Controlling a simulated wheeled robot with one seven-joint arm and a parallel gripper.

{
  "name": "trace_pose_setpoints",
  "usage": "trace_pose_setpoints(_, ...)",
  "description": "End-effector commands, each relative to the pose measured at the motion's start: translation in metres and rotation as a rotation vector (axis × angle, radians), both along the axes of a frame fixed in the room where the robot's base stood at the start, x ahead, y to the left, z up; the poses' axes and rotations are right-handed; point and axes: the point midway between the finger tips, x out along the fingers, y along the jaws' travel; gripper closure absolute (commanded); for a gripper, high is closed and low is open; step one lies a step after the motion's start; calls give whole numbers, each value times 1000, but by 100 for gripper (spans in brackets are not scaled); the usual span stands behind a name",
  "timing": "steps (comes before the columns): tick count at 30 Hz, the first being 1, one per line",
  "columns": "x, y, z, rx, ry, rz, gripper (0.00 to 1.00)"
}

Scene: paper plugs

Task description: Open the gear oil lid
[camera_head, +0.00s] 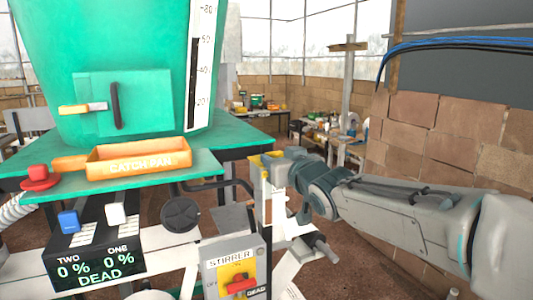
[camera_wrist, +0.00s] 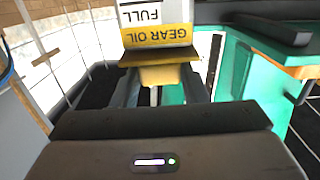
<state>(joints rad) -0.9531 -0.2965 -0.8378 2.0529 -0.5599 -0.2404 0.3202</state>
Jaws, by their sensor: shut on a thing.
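The gear oil box (camera_wrist: 155,14) shows in the wrist view at the top middle, with an upside-down "GEAR OIL" label and a "FULL" mark on white. Its yellow lid (camera_wrist: 160,75) sits just below the label, between my fingers. My gripper (camera_wrist: 160,92) is shut on this yellow lid. In the head view my gripper (camera_head: 268,172) reaches in from the right to the yellow-topped gear oil post, beside the green table. The fingers hide part of the lid there. I cannot tell whether the lid is raised.
An orange catch pan (camera_head: 140,159) lies on the green table (camera_head: 226,138) under a large green tank (camera_head: 120,65). A stirrer panel (camera_head: 236,268) with a red switch and a black handwheel (camera_head: 181,214) are close by. A brick wall (camera_head: 450,135) stands right of my arm.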

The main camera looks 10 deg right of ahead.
Motion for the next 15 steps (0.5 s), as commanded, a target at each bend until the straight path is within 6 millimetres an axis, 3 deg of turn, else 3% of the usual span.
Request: trace_pose_setpoints(15,2,1,10,-21,70,1,77)
